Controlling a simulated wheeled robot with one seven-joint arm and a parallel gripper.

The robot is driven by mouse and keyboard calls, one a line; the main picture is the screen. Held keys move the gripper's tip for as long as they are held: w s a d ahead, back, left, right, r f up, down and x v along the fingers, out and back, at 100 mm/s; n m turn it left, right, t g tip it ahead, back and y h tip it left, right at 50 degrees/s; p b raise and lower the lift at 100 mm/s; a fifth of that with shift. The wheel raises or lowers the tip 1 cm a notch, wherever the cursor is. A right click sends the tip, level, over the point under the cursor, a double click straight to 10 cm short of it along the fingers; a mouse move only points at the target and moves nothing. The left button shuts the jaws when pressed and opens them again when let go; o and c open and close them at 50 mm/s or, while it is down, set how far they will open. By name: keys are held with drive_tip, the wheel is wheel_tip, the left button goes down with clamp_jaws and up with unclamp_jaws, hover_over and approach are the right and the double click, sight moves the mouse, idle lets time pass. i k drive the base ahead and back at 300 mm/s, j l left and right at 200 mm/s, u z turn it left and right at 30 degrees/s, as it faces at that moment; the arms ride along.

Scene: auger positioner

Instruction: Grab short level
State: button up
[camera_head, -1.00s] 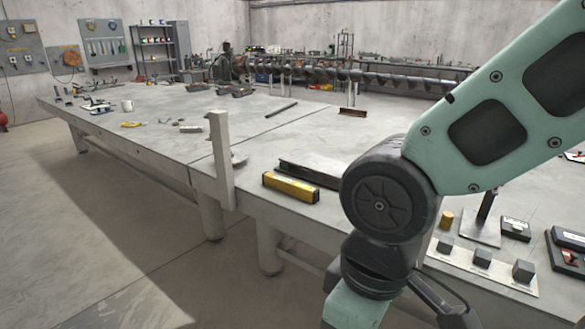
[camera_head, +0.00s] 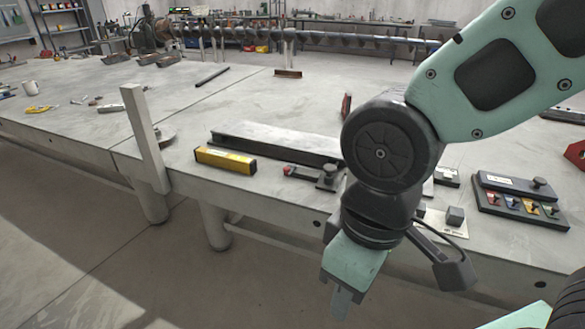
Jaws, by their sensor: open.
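The short level is a yellow bar with dark trim (camera_head: 225,160). It lies flat near the front edge of the grey table (camera_head: 75,120), left of my arm. My gripper (camera_head: 342,304) hangs at the lower middle, in front of the table edge and apart from the level, to its lower right. Its jaws are seen edge-on, open, with nothing visible between them.
A long dark metal bar (camera_head: 275,143) lies right behind the level. An upright grey post (camera_head: 144,137) stands to its left. A small clamp-like tool (camera_head: 312,175) lies to its right. A dark tray with coloured pieces (camera_head: 522,200) is further right. The left tabletop has free room.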

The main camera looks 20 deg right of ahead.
sight(247, 166)
drive_tip(key=i+j+z, duration=0.15)
drive_tip(key=i+j, duration=0.15)
drive_tip(key=i+j+z, duration=0.3)
drive_tip(key=i+j, duration=0.2)
drive_tip(key=j, duration=0.25)
drive_tip(key=i+j+z, duration=0.15)
drive_tip(key=j, duration=0.2)
drive_tip(key=i, duration=0.05)
